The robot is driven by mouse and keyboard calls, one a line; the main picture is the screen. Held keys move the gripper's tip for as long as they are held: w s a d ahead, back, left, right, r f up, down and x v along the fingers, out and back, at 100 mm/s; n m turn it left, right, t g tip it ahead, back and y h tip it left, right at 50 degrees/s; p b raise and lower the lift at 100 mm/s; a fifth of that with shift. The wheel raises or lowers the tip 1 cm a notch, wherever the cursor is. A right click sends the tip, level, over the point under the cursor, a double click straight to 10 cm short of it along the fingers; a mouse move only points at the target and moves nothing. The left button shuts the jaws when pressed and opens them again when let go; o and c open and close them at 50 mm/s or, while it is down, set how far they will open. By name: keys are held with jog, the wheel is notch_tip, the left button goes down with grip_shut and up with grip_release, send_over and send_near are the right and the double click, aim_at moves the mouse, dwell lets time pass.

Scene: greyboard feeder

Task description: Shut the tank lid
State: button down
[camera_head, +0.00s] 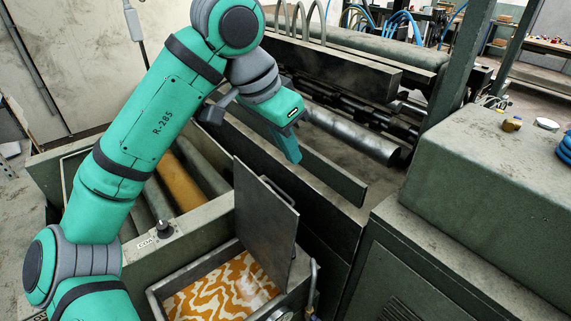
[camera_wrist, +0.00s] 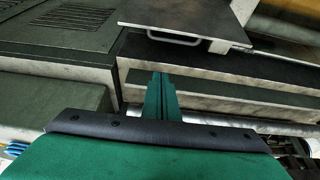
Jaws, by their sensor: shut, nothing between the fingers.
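The tank (camera_head: 158,305) is an open grey box at the bottom centre of the head view, with an orange and white swirled surface inside. Its lid (camera_head: 258,215) is a dark flat plate standing raised, nearly upright, at the tank's right side.
A trough with rollers (camera_head: 178,180) lies left of the tank, with a black knob (camera_head: 165,229) on its edge. A long dark rail (camera_head: 315,165) runs behind the lid. A green machine housing (camera_head: 490,170) stands at the right. A small valve (camera_head: 312,268) sits beside the tank.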

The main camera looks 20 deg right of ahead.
notch_tip(320, 180, down, 9)
jog(key=shift+s, duration=0.15)
dwell(0.6)
